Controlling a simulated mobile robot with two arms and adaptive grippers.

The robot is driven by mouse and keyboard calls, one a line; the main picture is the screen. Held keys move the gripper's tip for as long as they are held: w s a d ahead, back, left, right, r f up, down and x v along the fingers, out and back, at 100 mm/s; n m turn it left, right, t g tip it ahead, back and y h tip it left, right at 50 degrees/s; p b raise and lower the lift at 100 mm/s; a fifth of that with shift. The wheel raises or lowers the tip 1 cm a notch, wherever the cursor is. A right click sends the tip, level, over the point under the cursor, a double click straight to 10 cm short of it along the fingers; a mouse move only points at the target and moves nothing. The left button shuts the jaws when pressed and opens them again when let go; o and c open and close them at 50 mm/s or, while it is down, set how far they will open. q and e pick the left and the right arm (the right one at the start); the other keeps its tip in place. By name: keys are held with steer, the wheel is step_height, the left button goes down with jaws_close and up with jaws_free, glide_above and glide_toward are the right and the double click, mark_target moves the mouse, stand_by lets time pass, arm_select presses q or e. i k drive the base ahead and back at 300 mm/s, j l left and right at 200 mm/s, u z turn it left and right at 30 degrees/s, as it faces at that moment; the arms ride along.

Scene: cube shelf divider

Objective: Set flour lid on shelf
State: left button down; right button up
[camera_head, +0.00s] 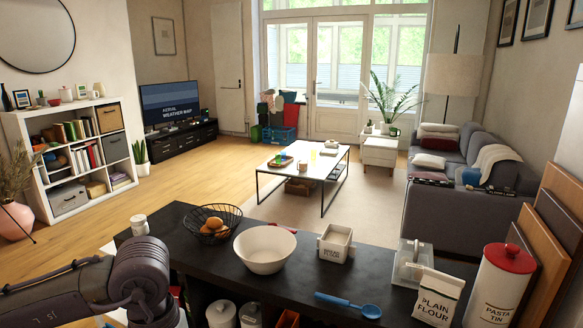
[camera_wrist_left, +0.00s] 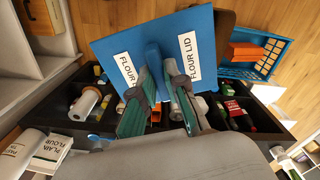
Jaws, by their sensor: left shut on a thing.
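The flour lid (camera_wrist_left: 110,48) is a flat blue square panel with a raised handle and white "FLOUR LID" labels, seen in the left wrist view. My left gripper (camera_wrist_left: 159,78) is shut on its handle, with one finger on each side. The lid is held up in front of a dark shelf unit (camera_wrist_left: 270,127) with several filled compartments, hiding part of it. In the head view the unit's black top (camera_head: 300,284) runs across the foreground. My left arm comes in at the lower left there, but its gripper and the lid are out of sight. My right gripper is not in view.
The top carries a white bowl (camera_head: 265,249), a wire basket (camera_head: 203,235) of round fruit, a blue scoop (camera_head: 347,304), a plain flour box (camera_head: 437,298) and a pasta tin (camera_head: 499,290). A blue crate (camera_wrist_left: 243,70) is on the floor beyond the lid.

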mark_target(339, 288)
steer(key=i+l+z, duration=0.2)
steer(key=i+z, duration=0.15)
steer(key=i, duration=0.35)
steer(key=i+z, duration=0.3)
steer(key=i, duration=0.45)
